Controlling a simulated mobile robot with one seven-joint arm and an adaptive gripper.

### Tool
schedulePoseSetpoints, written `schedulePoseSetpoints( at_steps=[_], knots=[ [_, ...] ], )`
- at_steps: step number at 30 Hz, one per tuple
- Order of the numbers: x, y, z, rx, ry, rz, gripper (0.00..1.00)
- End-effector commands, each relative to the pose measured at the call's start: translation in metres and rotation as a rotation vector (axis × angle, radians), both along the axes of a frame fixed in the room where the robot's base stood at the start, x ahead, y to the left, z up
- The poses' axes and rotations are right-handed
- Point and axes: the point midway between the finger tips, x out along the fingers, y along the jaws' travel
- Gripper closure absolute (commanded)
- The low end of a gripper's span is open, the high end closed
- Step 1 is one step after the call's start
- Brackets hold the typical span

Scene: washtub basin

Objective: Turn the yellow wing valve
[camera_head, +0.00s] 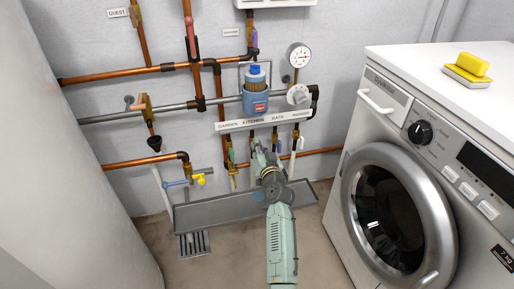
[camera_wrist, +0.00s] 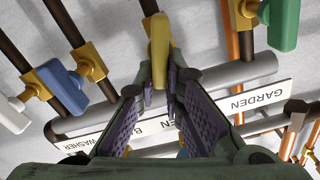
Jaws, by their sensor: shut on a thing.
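The yellow wing valve (camera_wrist: 159,42) sits between my two fingertips in the wrist view, on the pipe stub beside the label strip. My gripper (camera_wrist: 160,80) is shut on its handle. In the head view my gripper (camera_head: 256,148) reaches up to the row of valves under the label strip and hides most of the yellow valve. The green wing valve (camera_wrist: 284,22) and the blue wing valve (camera_wrist: 64,86) stand on either side of it, apart from my fingers.
The white wing valve (camera_wrist: 12,114) is beyond the blue one. The label strip (camera_head: 228,125) runs above the valves. A grey trough (camera_head: 218,211) lies below. The washing machine (camera_head: 354,151) stands on the right and a large pale cylinder (camera_head: 75,200) on the left.

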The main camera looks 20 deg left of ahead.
Motion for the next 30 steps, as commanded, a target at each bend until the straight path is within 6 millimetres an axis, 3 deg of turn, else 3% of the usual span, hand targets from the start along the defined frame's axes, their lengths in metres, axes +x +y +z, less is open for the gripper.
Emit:
schedulePoseSetpoints(
  at_steps=[30],
  knots=[
    [0.009,-0.013,-0.016,0.788,0.532,-0.001,1.00]
  ],
)
